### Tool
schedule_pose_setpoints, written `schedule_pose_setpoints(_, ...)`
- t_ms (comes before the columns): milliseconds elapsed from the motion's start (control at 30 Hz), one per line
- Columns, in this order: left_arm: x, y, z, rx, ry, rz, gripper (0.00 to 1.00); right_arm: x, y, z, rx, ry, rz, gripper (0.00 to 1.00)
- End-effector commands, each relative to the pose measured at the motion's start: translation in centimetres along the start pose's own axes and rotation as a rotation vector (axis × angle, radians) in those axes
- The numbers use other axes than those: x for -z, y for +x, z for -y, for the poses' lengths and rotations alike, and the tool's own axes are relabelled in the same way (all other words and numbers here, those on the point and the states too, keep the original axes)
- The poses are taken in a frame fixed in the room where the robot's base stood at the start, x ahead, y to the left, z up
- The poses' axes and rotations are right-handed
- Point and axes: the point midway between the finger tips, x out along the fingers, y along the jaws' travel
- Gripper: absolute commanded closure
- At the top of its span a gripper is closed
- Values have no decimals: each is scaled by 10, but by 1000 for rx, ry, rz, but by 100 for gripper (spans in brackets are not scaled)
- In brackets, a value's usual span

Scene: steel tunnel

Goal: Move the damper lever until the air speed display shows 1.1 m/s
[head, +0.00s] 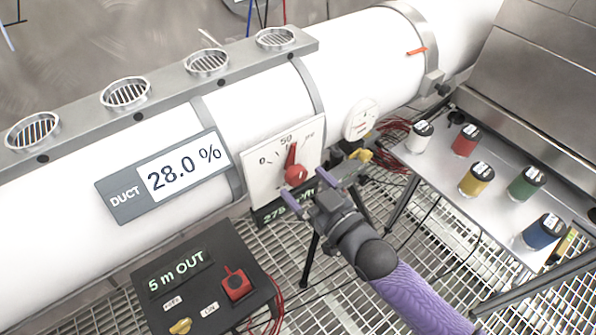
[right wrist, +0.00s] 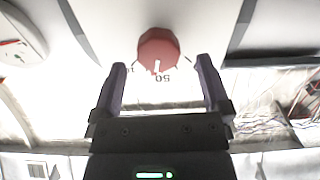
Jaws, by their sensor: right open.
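A white dial plate (head: 257,178) marked 0, 50 and a partly hidden mark stands against the white duct. Its red lever knob (head: 296,174) has a pointer aimed up close to the 50 mark. My right gripper (head: 308,186) is open just in front of the knob, with its purple fingers spread. In the right wrist view the red knob (right wrist: 158,48) is just beyond and between the fingertips, with no clear contact. A grey DUCT display (head: 165,177) reads 28.0 %. No display in m/s shows. My left gripper is not in view.
A green-lit display (head: 270,216) starting 278 is partly hidden by my right gripper. A black box (head: 205,280) reading 5 m OUT has red and yellow controls. Several coloured jars stand on a shelf (head: 435,165) at right. A round gauge (head: 360,119) sits on the duct.

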Motion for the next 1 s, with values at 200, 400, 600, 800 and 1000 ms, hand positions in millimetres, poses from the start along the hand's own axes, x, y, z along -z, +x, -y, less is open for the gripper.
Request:
schedule_pose_setpoints(200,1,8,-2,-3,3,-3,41,-2,29,0,-1,0,1,2)
schedule_pose_setpoints(400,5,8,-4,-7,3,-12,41,0,34,0,0,0,2,2)
schedule_pose_setpoints(600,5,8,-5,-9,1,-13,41,0,34,0,0,0,2,19)
schedule_pose_setpoints(800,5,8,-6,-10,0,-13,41,0,34,0,-1,0,2,62)
schedule_pose_setpoints(1000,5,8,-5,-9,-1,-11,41,0,33,0,-1,-2,2,96)
